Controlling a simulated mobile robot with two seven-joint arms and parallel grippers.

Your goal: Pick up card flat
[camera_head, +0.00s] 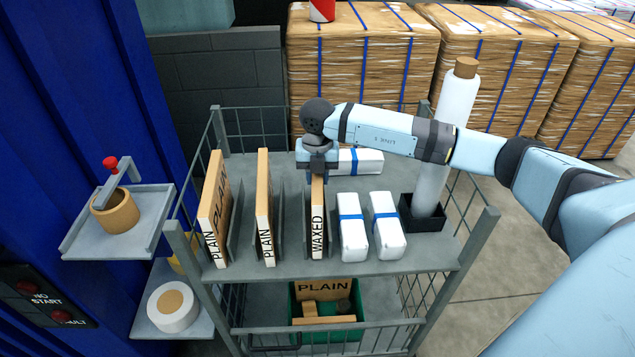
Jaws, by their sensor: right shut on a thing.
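My right gripper (318,172) points down over the trolley and is shut on the top edge of the card flat marked WAXED (317,232). That flat stands upright between grey dividers; its far part is hidden under my gripper. Two more brown card flats stand upright to its left, both marked PLAIN: a thicker one (213,215) at the far left and a thinner one (264,215) beside it. I cannot tell whether the held flat is clear of the shelf. My left gripper is not in view.
The grey wire trolley (400,264) has raised side rails. White blue-banded packs (353,232) stand right of the flats, another (361,161) lies behind. A white roll (457,100) stands in a black holder (422,216). A green crate (349,334) is below.

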